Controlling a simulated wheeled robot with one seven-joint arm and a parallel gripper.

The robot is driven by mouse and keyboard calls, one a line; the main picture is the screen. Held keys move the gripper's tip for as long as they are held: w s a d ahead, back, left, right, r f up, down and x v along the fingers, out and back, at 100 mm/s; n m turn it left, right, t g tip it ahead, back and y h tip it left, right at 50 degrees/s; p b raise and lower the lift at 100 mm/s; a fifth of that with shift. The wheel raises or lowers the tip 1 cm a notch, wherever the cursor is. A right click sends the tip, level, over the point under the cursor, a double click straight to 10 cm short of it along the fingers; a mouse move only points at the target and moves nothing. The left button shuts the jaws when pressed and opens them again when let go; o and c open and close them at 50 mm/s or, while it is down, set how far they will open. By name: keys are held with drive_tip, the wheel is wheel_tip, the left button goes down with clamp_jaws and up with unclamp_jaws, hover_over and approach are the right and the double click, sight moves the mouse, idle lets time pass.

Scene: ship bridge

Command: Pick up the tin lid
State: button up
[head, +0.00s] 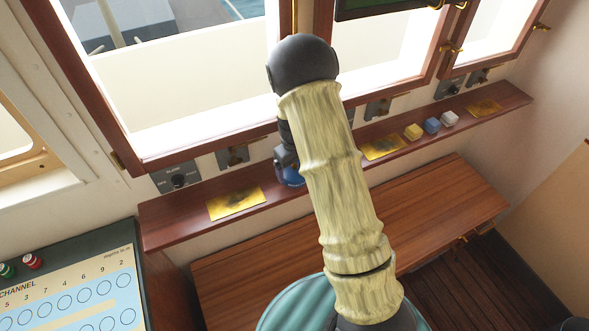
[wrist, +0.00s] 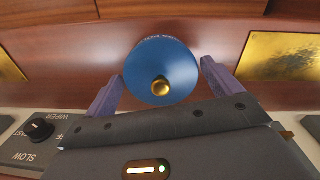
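The tin lid (wrist: 158,72) is a round blue disc with a brass knob (wrist: 160,87) at its middle, seen in the wrist view on the reddish wooden shelf. My gripper (wrist: 162,80) is open, with one purple finger on each side of the lid and a gap at each side. I cannot tell how high the fingers are above the shelf. In the head view my arm hides most of this spot, and a bit of blue (head: 290,176) shows beside it. Whether a tin is under the lid is not clear.
The narrow shelf (head: 170,222) runs below the windows. Brass plates (head: 236,203) lie on it, with yellow (head: 413,131), blue (head: 432,125) and white (head: 449,118) blocks to the right. A wiper switch panel (wrist: 38,135) is on the wall. A lower wooden surface (head: 250,262) is clear.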

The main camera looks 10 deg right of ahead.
drive_tip(key=c, duration=0.5)
drive_tip(key=shift+r, duration=0.1)
drive_tip(key=shift+c, duration=0.2)
wheel_tip(320, 180, up, 10)
drive_tip(key=shift+f+b, duration=0.1)
drive_tip(key=shift+b, duration=1.1)
drive_tip(key=f+n, duration=0.1)
drive_tip(key=n, duration=0.3)
drive_tip(key=f+n, duration=0.1)
drive_tip(key=n, duration=0.1)
drive_tip(key=shift+w+d+f+g+p, duration=0.15)
drive_tip(key=shift+w+f+g+p, duration=0.1)
drive_tip(key=shift+f+g+p, duration=0.1)
